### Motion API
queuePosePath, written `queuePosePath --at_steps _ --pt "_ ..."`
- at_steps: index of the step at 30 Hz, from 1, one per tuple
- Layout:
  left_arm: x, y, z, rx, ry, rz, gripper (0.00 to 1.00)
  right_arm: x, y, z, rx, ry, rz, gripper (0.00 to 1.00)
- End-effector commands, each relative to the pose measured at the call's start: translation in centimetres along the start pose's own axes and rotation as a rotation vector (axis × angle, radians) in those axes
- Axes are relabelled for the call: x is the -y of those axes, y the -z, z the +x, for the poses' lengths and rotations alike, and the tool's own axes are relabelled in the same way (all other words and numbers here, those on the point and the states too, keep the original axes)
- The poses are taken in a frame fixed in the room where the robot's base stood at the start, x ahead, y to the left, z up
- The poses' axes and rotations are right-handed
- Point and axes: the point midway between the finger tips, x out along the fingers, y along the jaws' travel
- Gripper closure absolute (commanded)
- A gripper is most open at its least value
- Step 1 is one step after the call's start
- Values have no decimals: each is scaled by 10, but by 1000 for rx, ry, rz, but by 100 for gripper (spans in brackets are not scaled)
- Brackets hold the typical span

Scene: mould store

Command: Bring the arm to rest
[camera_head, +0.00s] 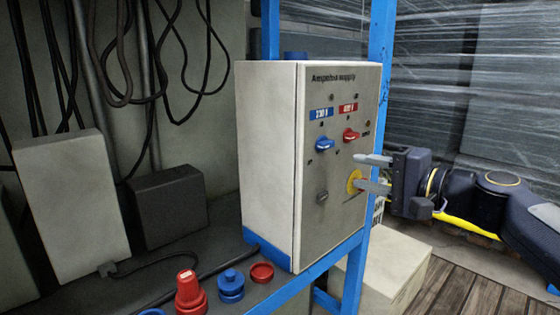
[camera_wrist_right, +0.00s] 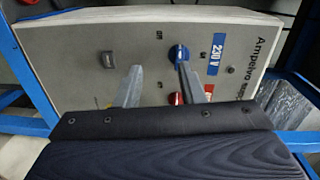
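My right gripper (camera_head: 374,173) comes in from the right in the head view, with its two grey fingers spread apart and nothing between them. It is in front of the panel of a grey supply cabinet (camera_head: 268,150). The lower finger overlaps a yellow rotary switch (camera_head: 352,182); I cannot tell whether they touch. In the wrist view the open right gripper (camera_wrist_right: 159,68) points at the panel. One finger reaches beside the blue knob (camera_wrist_right: 178,54) and the red knob (camera_wrist_right: 176,98). My left gripper is not in view.
A blue frame (camera_head: 381,45) stands around the cabinet. Red and blue connectors (camera_head: 231,285) and a red ring (camera_head: 262,272) lie on the dark shelf in front. A pale box (camera_head: 395,268) is on the floor below my right arm. Black cables (camera_head: 125,50) hang at the left.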

Motion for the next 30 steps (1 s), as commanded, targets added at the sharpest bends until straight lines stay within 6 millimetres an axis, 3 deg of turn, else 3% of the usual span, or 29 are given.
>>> queuePosePath --at_steps 2,9,15,23,24,30 --pt "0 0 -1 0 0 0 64 -27 -28 -17 25 -93 -72 65" --pt "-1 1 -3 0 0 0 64 -151 -119 -89 148 -460 -350 65" --pt "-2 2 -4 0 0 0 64 -226 -162 -136 233 -662 -508 65" --pt "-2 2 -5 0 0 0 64 -302 -200 -185 328 -863 -671 65" --pt "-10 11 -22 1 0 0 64 -278 -196 -185 326 -859 -668 65" --pt "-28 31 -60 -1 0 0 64 -231 -192 -188 325 -857 -664 65"
